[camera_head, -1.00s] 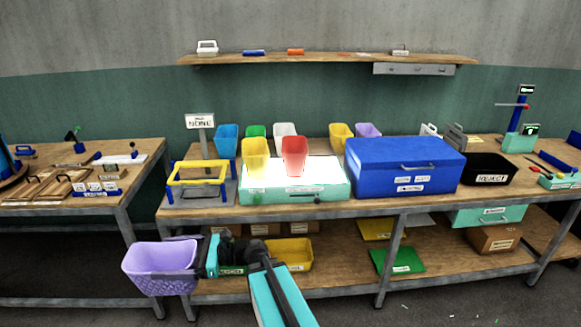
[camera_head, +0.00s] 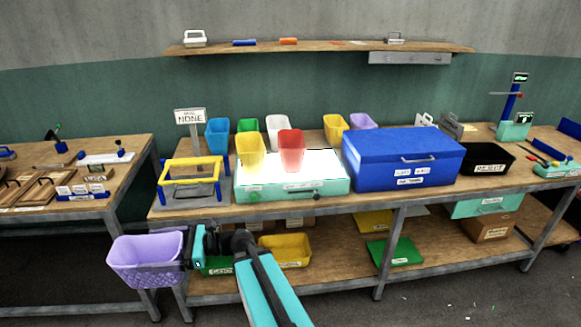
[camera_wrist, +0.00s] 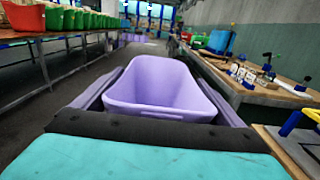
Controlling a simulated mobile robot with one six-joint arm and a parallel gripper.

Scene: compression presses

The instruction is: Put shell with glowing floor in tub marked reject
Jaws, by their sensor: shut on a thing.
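My gripper (camera_head: 188,246) is shut on a purple shell (camera_head: 146,262), an open basket-like tub. It holds the shell in the air in front of the left end of the middle bench. In the wrist view the shell (camera_wrist: 160,88) sits upright between the two fingers, its inside plain purple. A yellow shell (camera_head: 250,150) and a red shell (camera_head: 291,152) stand on a brightly lit white panel on the teal box (camera_head: 290,190); a glow shows at the yellow one's base. The black tub marked REJECT (camera_head: 487,157) stands at the right of the bench.
A large blue box (camera_head: 403,160) stands between the lit panel and the reject tub. Several coloured shells stand at the back of the bench. A yellow frame (camera_head: 192,170) and a sign reading NONE (camera_head: 190,116) are at its left.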

